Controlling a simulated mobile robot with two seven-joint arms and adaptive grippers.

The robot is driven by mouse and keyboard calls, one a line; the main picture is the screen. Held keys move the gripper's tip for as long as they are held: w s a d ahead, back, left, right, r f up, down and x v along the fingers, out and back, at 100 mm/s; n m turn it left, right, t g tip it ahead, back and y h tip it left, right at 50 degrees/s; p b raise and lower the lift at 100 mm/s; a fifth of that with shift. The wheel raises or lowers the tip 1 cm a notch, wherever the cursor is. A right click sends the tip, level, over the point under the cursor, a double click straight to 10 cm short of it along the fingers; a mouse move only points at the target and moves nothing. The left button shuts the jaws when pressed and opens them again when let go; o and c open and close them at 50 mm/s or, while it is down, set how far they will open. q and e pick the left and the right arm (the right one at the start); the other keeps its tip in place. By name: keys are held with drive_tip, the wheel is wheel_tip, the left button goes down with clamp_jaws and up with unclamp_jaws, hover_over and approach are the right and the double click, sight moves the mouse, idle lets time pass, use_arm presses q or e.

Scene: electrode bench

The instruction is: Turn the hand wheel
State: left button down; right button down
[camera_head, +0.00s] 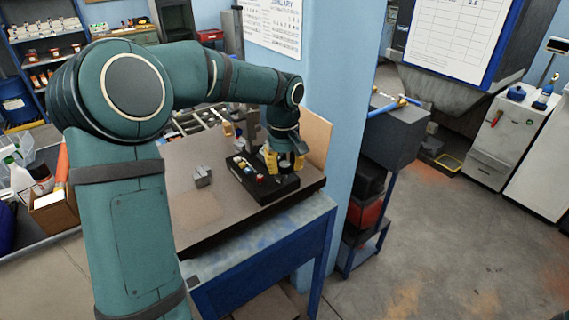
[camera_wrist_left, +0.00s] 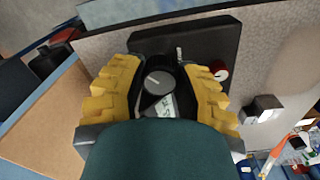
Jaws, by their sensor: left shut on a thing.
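My left gripper (camera_head: 284,161), with yellow fingers, points down over the right part of a black base (camera_head: 262,186) on the bench. In the left wrist view the gripper (camera_wrist_left: 162,85) has its fingers on both sides of a dark round hand wheel with a grey centre (camera_wrist_left: 157,82), and it is shut on the wheel. The fingers hide much of the wheel's rim. The black base also shows in the wrist view (camera_wrist_left: 190,40). My right gripper is in no view.
A small red knob (camera_wrist_left: 219,71) is on the base beside the fingers. A grey metal block (camera_head: 202,177) lies on the brown bench top (camera_head: 190,208), left of the base. An upright tan board (camera_head: 316,138) and a blue pillar (camera_head: 338,80) stand close to the gripper's right.

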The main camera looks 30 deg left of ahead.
sight(284, 164)
use_arm(q)
drive_tip(key=m+p, duration=0.2)
drive_tip(key=m, duration=0.2)
drive_tip(key=shift+m, duration=0.4)
drive_tip(key=m+p, duration=0.2)
drive_tip(key=m, duration=0.3)
drive_tip(key=shift+m, duration=0.3)
drive_tip(key=c, duration=0.6)
unclamp_jaws()
wheel_tip(284, 164, up, 12)
drive_tip(key=shift+a+f, duration=0.1)
